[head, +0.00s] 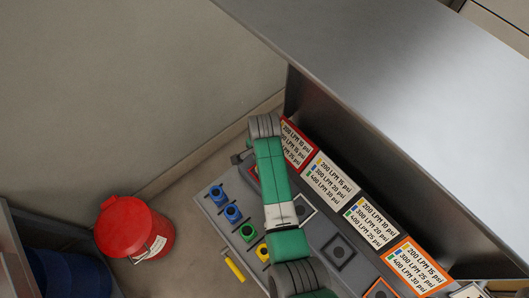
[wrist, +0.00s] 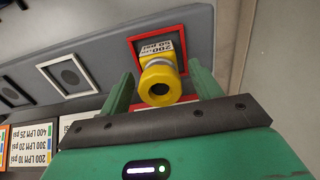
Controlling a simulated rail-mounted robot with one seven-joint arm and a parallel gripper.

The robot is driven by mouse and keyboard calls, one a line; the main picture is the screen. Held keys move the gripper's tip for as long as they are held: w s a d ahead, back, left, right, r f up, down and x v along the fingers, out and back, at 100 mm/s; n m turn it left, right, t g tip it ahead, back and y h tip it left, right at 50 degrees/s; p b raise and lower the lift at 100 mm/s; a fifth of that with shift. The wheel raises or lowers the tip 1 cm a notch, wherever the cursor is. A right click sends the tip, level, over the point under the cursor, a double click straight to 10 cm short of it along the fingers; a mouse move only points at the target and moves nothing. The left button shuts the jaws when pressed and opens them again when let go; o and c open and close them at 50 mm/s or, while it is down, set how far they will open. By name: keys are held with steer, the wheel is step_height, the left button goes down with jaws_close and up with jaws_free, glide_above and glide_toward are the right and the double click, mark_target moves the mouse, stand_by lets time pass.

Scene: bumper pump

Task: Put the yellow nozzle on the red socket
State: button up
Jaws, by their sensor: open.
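The yellow nozzle (wrist: 160,82) stands between the two green fingers of my gripper (wrist: 163,88) in the wrist view. The fingers are open, with a gap on each side of it. The nozzle, bearing a printed label, appears within the red square frame of the red socket (wrist: 183,48); I cannot tell how fully it is seated. In the head view my arm covers most of this spot, and the nozzle there is hidden.
Two blue pieces (head: 232,213), a green piece (head: 248,231) and another yellow piece (head: 262,252) stand along the grey board's edge. Other framed sockets (head: 338,251) and labelled panels (head: 330,178) lie right. A red bucket (head: 134,228) and a yellow tool (head: 234,268) are on the left.

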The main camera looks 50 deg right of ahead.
step_height(320, 180, up, 9)
steer(key=shift+f+p, duration=0.1)
steer(key=shift+p, duration=0.25)
steer(key=w+a+r+n+t+h, duration=0.25)
steer(key=w+r+n+t, duration=0.3)
steer(key=w+r, duration=0.55)
steer(key=w+a+r+n+t+h, duration=0.15)
steer(key=a+r+t, duration=0.25)
steer(key=r, duration=0.6)
steer(key=w+a+r+n+t+h, duration=0.1)
steer(key=a+r+n+t, duration=0.25)
steer(key=r, duration=0.75)
steer(key=s+a+r+n+t+y, duration=0.1)
steer(key=s+a+r+n+t, duration=0.2)
steer(key=r, duration=0.6)
steer(key=s+a+r+n+t+y, duration=0.2)
steer(key=s+a+r+n+t, duration=0.1)
steer(key=s+a+r+t, duration=0.2)
steer(key=s+a+r+n+t+y, duration=0.2)
steer(key=s+a+r+n+t, duration=0.1)
steer(key=s+a+r, duration=0.4)
steer(key=a+r+t, duration=0.1)
steer(key=a+r, duration=0.2)
steer(key=r, duration=0.2)
steer(key=shift+r, duration=0.4)
